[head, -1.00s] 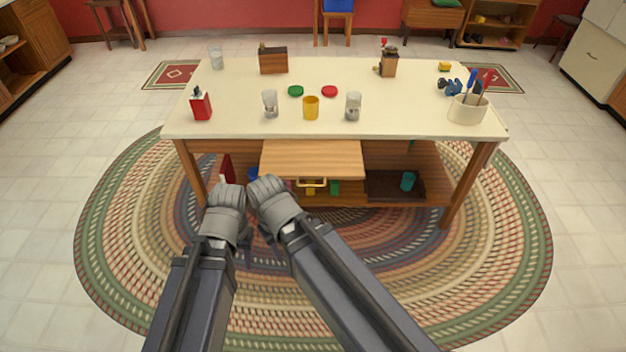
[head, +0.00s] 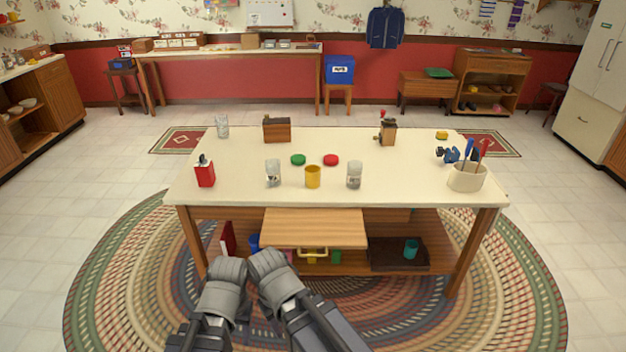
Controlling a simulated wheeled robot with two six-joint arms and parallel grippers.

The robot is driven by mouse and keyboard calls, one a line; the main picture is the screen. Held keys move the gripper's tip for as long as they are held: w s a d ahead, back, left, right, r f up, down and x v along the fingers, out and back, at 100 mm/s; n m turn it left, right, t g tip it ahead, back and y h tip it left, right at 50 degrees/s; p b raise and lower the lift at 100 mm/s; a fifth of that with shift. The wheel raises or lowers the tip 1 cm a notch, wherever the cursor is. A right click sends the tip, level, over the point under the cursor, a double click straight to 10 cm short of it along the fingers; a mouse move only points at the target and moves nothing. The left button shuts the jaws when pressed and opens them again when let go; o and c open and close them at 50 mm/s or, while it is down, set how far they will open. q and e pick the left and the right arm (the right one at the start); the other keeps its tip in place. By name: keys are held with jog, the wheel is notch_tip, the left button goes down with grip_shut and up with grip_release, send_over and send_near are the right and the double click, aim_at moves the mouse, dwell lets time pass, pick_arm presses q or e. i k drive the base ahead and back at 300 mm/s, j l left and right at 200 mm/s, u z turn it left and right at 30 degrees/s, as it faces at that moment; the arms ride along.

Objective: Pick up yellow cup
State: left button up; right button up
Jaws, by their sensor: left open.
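The yellow cup (head: 313,177) stands upright near the front edge of the cream table (head: 230,195), between two clear glasses (head: 272,174) and (head: 354,175). My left gripper (head: 228,268) is open, low in front of the table and to the left of the cup. My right gripper (head: 266,262) is close beside it on the right; whether its fingers are apart does not show. Both grippers are well short of the cup and apart from it. Nothing shows in either gripper.
A red box (head: 205,175) stands at the table's left and a utensil holder (head: 466,178) at its right. A wooden drawer (head: 315,228) juts out below the tabletop, above a lower shelf.

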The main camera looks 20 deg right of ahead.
aim_at(312, 177)
jog(key=i+j+z, duration=0.1)
jog(key=z, duration=1.15)
jog(key=i+j+z, duration=0.1)
jog(key=j+z, duration=0.15)
jog(key=i+j+z, duration=0.1)
jog(key=j+z, duration=0.45)
jog(key=j, duration=0.65)
jog(key=i+j+z, duration=0.15)
jog(key=j, duration=0.4)
